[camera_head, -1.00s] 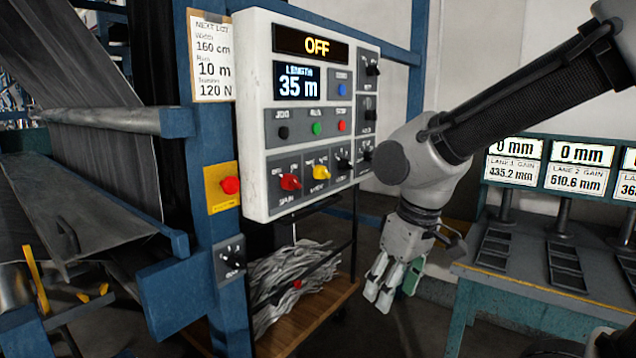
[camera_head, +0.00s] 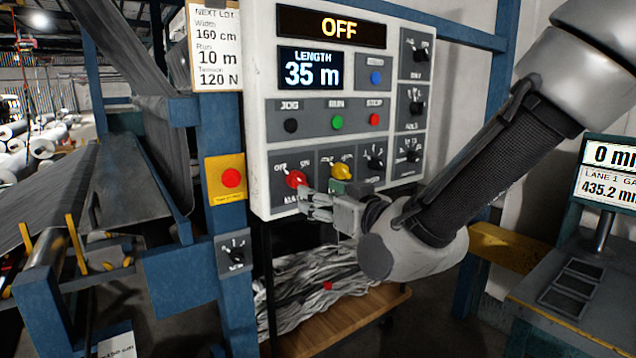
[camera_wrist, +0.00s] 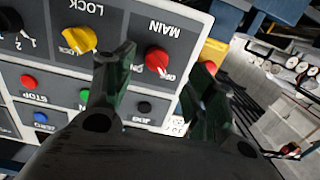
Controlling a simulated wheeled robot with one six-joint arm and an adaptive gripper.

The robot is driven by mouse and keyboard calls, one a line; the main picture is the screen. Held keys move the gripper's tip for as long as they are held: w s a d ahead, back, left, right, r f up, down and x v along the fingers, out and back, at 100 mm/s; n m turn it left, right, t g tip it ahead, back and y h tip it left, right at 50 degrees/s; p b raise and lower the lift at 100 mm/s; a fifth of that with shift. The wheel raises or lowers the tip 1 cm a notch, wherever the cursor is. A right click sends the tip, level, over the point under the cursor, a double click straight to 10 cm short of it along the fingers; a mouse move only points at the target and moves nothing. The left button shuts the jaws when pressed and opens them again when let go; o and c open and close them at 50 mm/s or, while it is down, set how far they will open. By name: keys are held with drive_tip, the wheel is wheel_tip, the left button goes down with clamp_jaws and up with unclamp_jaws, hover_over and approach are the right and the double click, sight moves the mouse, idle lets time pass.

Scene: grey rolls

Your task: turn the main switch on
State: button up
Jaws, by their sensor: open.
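The main switch is a red rotary knob (camera_head: 296,179) at the lower left of the grey control panel (camera_head: 258,120). It is marked OFF and ON, and its pointer is turned toward OFF. The display (camera_head: 331,27) at the top of the panel reads OFF. My gripper (camera_head: 306,203) is just below and right of the red knob, with its fingers pointing left at the panel. In the wrist view the red knob (camera_wrist: 157,60) lies beyond and between the two spread fingers (camera_wrist: 160,85). The gripper is open and empty; contact with the knob cannot be told.
A yellow lock knob (camera_head: 341,170) sits right of the red knob, close to my gripper. Black, green and red buttons are above. A red button on a yellow plate (camera_head: 230,178) is on the blue post to the left. A wooden cart (camera_head: 340,325) with grey scraps stands below.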

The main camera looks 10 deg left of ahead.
sight(302, 182)
drive_tip(key=x, duration=0.5)
drive_tip(key=r+x, duration=0.1)
drive_tip(key=x, duration=0.1)
drive_tip(key=shift+w+a, duration=0.25)
drive_tip(key=shift+w, duration=0.1)
drive_tip(key=c, duration=1)
